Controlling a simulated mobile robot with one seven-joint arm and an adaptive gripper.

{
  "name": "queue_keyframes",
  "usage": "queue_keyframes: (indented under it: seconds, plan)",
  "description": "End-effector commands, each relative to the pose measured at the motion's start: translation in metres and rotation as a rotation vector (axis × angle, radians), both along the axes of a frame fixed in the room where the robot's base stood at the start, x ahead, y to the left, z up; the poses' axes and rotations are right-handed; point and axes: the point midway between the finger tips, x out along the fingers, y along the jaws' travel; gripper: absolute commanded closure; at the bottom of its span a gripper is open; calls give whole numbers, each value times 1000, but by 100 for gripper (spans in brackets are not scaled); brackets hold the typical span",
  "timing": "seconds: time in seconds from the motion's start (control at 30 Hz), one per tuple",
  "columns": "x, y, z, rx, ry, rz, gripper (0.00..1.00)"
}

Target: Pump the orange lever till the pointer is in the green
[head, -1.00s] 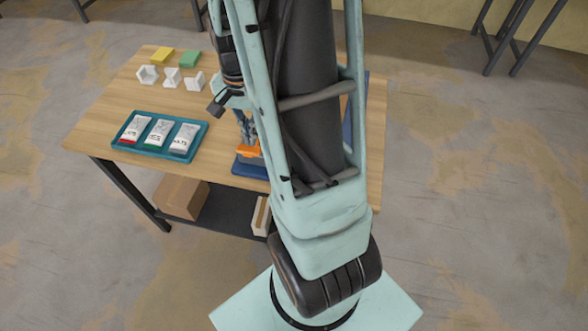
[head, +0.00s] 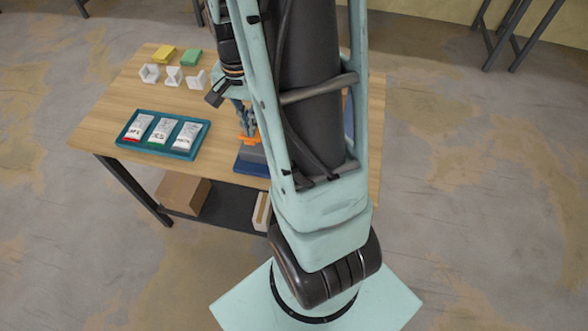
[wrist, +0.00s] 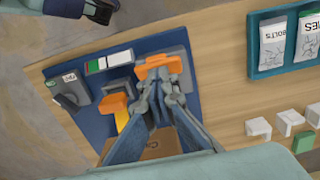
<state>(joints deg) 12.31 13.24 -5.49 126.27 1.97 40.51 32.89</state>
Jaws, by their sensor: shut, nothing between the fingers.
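The orange lever (wrist: 174,68) stands on a blue base (wrist: 88,124) on the table; it also shows in the head view (head: 249,139). My gripper (wrist: 157,76) is shut and empty, with its fingertips at the lever's orange crossbar; contact is hard to tell. In the head view my gripper (head: 246,128) is just above the orange bar, partly hidden by my arm. A gauge strip (wrist: 108,62) with green, white and red parts lies left of the lever in the wrist view.
An orange block (wrist: 114,103) and a grey device (wrist: 68,90) sit on the same base. A teal tray (head: 120,141) with several packets, white blocks (head: 173,75) and yellow (head: 164,53) and green blocks (head: 191,57) stand left. A brown lettered box (wrist: 165,146) is beyond the fingers.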

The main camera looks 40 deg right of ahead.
Motion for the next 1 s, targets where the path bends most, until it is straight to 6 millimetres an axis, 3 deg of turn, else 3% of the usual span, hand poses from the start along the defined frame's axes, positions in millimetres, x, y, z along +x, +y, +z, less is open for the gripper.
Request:
queue_keyframes:
  seconds: [0.67, 1.0]
  plan:
    - [-1, 0, -53, 0, 2, 0, 100]
    - [0, 0, -24, -1, 1, 0, 100]
